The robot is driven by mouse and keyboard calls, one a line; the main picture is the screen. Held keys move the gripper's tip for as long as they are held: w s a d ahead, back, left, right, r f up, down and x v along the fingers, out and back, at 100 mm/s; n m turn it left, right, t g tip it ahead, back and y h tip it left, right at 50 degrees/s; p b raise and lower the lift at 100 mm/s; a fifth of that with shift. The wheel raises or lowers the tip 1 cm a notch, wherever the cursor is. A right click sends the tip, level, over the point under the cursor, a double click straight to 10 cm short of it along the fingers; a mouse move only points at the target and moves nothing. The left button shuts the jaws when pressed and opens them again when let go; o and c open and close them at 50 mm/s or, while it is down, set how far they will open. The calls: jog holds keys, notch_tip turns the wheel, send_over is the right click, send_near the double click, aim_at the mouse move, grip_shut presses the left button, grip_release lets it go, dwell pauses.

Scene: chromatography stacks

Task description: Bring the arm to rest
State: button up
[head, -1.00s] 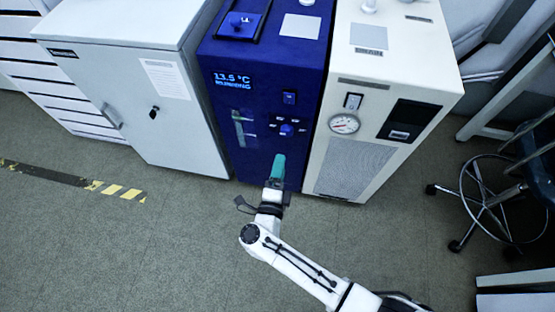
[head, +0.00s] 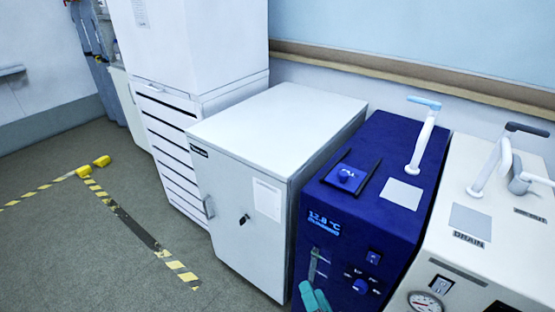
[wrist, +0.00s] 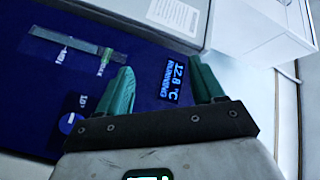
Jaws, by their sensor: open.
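My gripper (wrist: 165,93) is open and empty in the wrist view, its two green fingers apart. Between and beyond the fingers is the front of the dark blue chiller unit (wrist: 45,105), with its lit display (wrist: 174,83) reading 12.8 °C and RUNNING. In the head view, only the green fingertips of my gripper (head: 315,299) show at the bottom edge, in front of the blue unit (head: 390,155). The rest of my arm is out of that view. I cannot tell how far the fingers are from the panel.
A grey cabinet (head: 245,235) with a key in its door stands left of the blue unit. A cream unit (head: 490,245) marked DRAIN stands right. White drawers (head: 170,150) stand farther left. Open floor (head: 90,265) with yellow-black tape (head: 130,228) lies at left.

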jog(key=s+d+r+n+g+h+p, duration=0.1)
jog(key=s+d+n+g, duration=0.1)
jog(key=s+d+g, duration=0.3)
jog(key=s+d+r+n+g+h+p, duration=0.1)
jog(key=s+d+g, duration=0.4)
jog(key=s, duration=0.8)
jog(key=s+d+r+n+g+h+p, duration=0.1)
jog(key=s+d+n+g+h+p, duration=0.2)
jog(key=s+d+n+g, duration=0.2)
jog(key=s+d, duration=0.3)
jog(key=s, duration=0.2)
jog(key=shift+d+r+g, duration=0.3)
jog(key=shift+r+g, duration=0.1)
jog(key=shift+w, duration=0.1)
